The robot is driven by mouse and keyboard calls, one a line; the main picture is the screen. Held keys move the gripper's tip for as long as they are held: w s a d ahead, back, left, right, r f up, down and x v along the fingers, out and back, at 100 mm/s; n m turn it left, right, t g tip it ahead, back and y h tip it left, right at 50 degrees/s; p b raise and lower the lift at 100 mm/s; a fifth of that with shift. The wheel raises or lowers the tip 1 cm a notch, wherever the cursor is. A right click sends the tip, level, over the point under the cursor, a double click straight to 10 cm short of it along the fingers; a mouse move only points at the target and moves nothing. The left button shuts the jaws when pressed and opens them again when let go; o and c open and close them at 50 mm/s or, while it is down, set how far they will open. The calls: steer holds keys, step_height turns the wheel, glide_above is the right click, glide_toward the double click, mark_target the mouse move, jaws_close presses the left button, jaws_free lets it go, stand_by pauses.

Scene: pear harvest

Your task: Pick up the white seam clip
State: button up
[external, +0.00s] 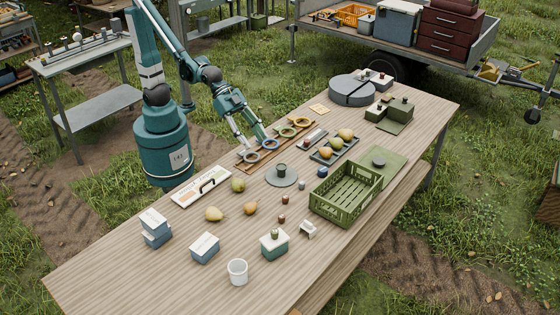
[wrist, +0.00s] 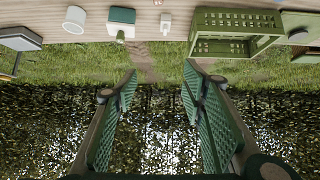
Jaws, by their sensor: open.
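A small white piece (external: 308,229), which looks like the white seam clip, stands on the table near its front edge, left of the green crate. In the wrist view it appears as a small white shape (wrist: 166,22) at the top, between the green-lidded box and the crate. My gripper (external: 254,143) is open and empty, above the far side of the table by the ring rack, well apart from the clip. In the wrist view its two green fingers (wrist: 160,72) are spread, with only grass and foliage between them.
The table's front left (external: 130,275) is clear.

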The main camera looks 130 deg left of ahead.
steer(key=w+f+t+b, duration=0.2)
steer(key=w+f+b, duration=0.2)
steer(key=w+f, duration=0.75)
steer(key=t+b, duration=0.1)
steer(key=b, duration=0.3)
glide_toward(305, 220)
steer(key=x, duration=0.4)
steer(key=shift+f, duration=0.25)
steer(key=shift+x, duration=1.25)
steer(key=shift+w, duration=0.1)
steer(key=shift+b+x, duration=0.85)
steer(key=shift+x, duration=1.65)
steer(key=shift+r, duration=0.15)
